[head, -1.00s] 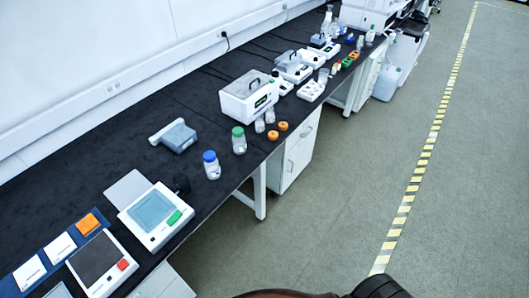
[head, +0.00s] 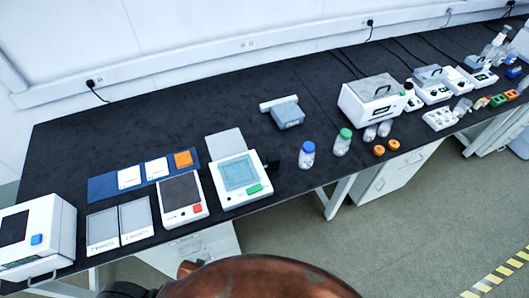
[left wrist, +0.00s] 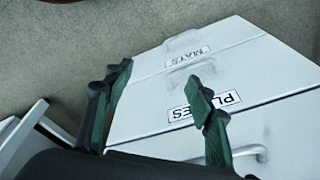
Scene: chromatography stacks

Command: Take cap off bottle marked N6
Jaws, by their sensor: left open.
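Two clear bottles stand upright on the black bench in the head view, one with a blue cap (head: 307,154) and one with a green cap (head: 343,142). Both caps are on. Their labels are too small to read, so I cannot tell which is N6. In the left wrist view my left gripper (left wrist: 160,110) is open and empty, with its dark green fingers apart in front of a white drawer cabinet (left wrist: 250,80) labelled "PLATES". Neither gripper shows in the head view.
Two orange caps (head: 379,150) lie right of the bottles near the bench edge, by small clear vials (head: 370,132). A white device with a screen (head: 240,180) stands left of the bottles. A white lidded box (head: 372,103) stands behind the vials. Grey floor (head: 400,235) in front is clear.

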